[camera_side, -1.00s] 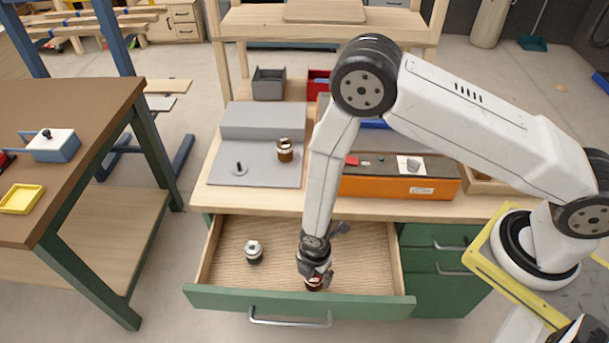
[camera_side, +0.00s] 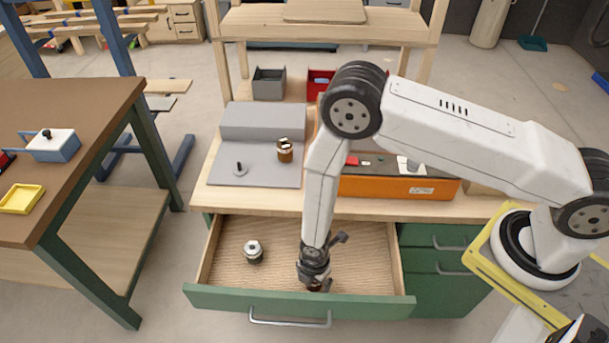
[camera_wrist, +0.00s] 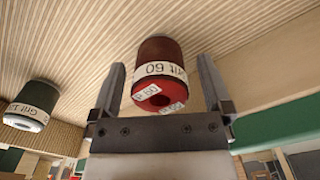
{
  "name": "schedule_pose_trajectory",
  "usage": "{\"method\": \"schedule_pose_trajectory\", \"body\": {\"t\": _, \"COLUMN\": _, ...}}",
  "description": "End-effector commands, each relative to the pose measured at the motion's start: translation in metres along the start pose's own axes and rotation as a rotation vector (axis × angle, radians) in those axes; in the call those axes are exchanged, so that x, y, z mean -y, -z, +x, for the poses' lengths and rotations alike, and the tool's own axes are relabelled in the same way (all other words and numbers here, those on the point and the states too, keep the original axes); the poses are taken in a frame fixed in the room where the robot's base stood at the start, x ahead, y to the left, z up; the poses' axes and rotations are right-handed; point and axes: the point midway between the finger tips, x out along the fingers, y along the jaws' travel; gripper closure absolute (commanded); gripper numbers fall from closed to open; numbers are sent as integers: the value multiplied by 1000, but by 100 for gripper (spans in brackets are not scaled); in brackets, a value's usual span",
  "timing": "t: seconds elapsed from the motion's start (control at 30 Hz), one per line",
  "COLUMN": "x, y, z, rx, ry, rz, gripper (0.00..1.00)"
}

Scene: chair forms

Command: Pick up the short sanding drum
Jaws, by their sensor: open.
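A sanding drum with a red end, dark brown sides and a white label reading 60 (camera_wrist: 160,72) stands in the open drawer. In the side view my gripper (camera_side: 318,284) is low over this drum and mostly hides it. In the wrist view my open gripper (camera_wrist: 160,63) has a finger on each side of the drum, with gaps showing. A second drum, dark with a pale end and a white Grit label (camera_wrist: 30,104), stands apart to the left; it also shows in the side view (camera_side: 253,252). I cannot tell for sure which drum is shorter.
The drawer's green front (camera_side: 250,297) and wooden side walls surround the drums. On the bench above, a brown drum with a light band (camera_side: 285,152) stands on a grey machine (camera_side: 225,165) beside an orange box (camera_side: 390,187). The drawer floor between the drums is clear.

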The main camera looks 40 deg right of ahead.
Motion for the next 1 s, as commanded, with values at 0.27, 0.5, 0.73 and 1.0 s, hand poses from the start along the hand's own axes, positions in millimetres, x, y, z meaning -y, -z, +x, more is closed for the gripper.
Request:
{"method": "schedule_pose_trajectory", "body": {"t": 0.27, "x": 0, "y": 0, "z": 0, "rx": 0, "ry": 0, "rz": 0, "gripper": 83}}
{"method": "schedule_pose_trajectory", "body": {"t": 0.5, "x": 0, "y": 0, "z": 0, "rx": 0, "ry": 0, "rz": 0, "gripper": 97}}
{"method": "schedule_pose_trajectory", "body": {"t": 0.73, "x": -1, "y": 0, "z": -4, "rx": 0, "ry": -1, "rz": 0, "gripper": 97}}
{"method": "schedule_pose_trajectory", "body": {"t": 1.0, "x": -1, "y": 0, "z": -22, "rx": -1, "ry": -2, "rz": 0, "gripper": 97}}
